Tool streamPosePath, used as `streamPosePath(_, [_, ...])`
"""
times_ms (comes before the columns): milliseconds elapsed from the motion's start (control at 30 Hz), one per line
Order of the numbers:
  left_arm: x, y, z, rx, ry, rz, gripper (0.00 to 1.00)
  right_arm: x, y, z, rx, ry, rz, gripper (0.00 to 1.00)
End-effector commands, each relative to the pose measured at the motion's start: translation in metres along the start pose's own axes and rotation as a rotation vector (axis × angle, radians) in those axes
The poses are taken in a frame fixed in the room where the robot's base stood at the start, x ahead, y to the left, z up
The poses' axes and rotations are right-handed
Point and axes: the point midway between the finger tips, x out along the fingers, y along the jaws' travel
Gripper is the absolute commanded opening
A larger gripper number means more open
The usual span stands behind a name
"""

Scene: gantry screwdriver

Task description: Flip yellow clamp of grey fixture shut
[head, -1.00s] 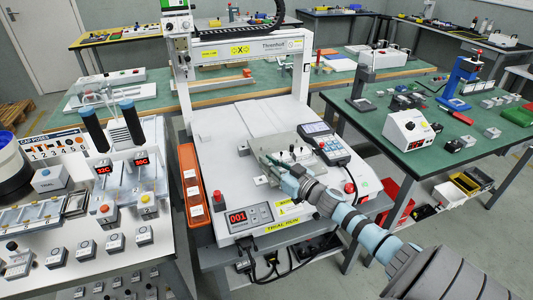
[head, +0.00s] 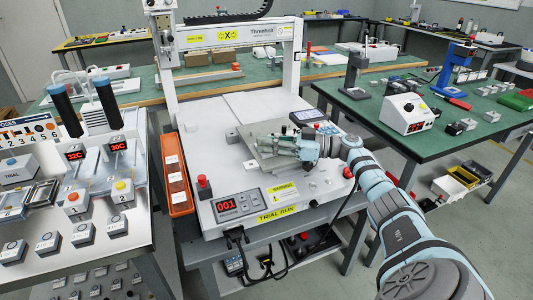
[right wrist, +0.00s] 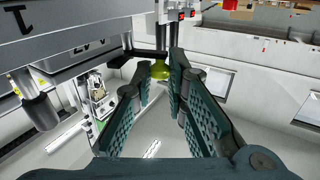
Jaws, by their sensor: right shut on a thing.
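The grey fixture (head: 262,158) lies on the white machine bed, partly covered by my right gripper (head: 268,146). My right arm reaches in from the right, with the gripper low over the fixture and pointing left. The grey fixture (right wrist: 75,45) fills the upper left of that view, close beside the left finger. The clamp's exact angle is hard to tell, and the head view does not show it clearly. My left gripper is not in view.
The white gantry (head: 166,60) stands over the bed. A handheld keypad (head: 307,117) lies behind the gripper. A red button (head: 204,187) and an orange tray (head: 176,175) are at the left. The bed's back is clear.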

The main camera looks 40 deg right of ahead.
Motion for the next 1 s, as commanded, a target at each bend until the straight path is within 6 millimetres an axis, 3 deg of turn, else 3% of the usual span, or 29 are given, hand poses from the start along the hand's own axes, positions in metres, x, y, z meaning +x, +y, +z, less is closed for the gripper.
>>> streamPosePath(433, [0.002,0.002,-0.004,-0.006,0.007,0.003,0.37,-0.001,0.000,-0.001,0.000,-0.002,-0.009,0.00])
streamPosePath(467, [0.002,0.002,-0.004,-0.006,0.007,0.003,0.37,-0.001,0.000,-0.001,0.000,-0.002,-0.009,0.17])
streamPosePath(567, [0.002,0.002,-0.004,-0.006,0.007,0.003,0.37,-0.001,0.000,-0.001,0.000,-0.002,-0.009,0.33])
streamPosePath(867, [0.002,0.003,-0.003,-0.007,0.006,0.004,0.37,-0.001,0.000,0.000,0.000,-0.003,-0.009,0.34])
streamPosePath(1000, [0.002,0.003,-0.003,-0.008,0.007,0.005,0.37,-0.016,0.000,0.001,0.002,-0.006,-0.008,0.34])
